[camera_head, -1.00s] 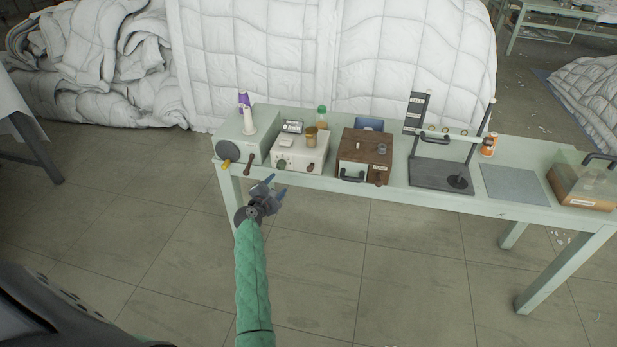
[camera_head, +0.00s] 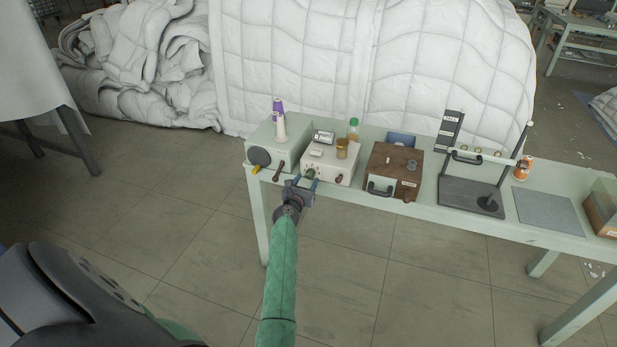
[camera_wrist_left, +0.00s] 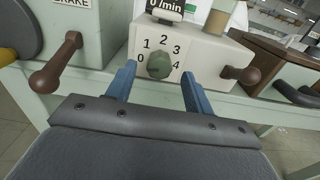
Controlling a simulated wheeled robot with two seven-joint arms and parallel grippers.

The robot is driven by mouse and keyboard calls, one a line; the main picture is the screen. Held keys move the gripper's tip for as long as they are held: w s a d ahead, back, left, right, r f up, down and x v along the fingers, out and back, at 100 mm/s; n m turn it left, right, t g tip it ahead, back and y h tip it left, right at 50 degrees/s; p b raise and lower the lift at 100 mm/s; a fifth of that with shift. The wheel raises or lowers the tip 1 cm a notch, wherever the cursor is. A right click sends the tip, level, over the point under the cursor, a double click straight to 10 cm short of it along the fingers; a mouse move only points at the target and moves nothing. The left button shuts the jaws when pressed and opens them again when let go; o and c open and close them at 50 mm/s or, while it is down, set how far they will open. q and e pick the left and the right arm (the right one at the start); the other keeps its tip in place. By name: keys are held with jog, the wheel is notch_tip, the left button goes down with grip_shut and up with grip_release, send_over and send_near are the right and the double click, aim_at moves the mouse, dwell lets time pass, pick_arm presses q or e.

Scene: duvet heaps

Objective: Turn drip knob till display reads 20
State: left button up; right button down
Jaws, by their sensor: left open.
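The drip knob (camera_wrist_left: 159,65) is a green knob on the front of a cream box (camera_wrist_left: 205,55), with the numbers 0 to 4 around it. Which number it points to is hard to tell. The display (camera_wrist_left: 166,7) on top of the box reads 0 /min. In the head view the knob (camera_head: 311,174) and display (camera_head: 323,137) are small. My left gripper (camera_head: 301,186) is open in front of the box. In the left wrist view its blue fingers (camera_wrist_left: 157,82) stand on either side of and below the knob, not closed on it.
A brown lever (camera_wrist_left: 60,65) on the grey-green brake box (camera_head: 280,150) is left of the fingers; another brown handle (camera_wrist_left: 240,74) is to the right. A wooden box (camera_head: 393,165) and a stand (camera_head: 470,195) are further right on the table.

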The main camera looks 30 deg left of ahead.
aim_at(310, 174)
pick_arm(q)
jog(key=shift+x, duration=1.4)
pick_arm(e)
jog(key=shift+s+d+f, duration=0.1)
jog(key=shift+s+f, duration=0.05)
jog(key=shift+f, duration=0.25)
pick_arm(q)
jog(key=c, duration=1)
pick_arm(e)
jog(key=shift+r, duration=0.1)
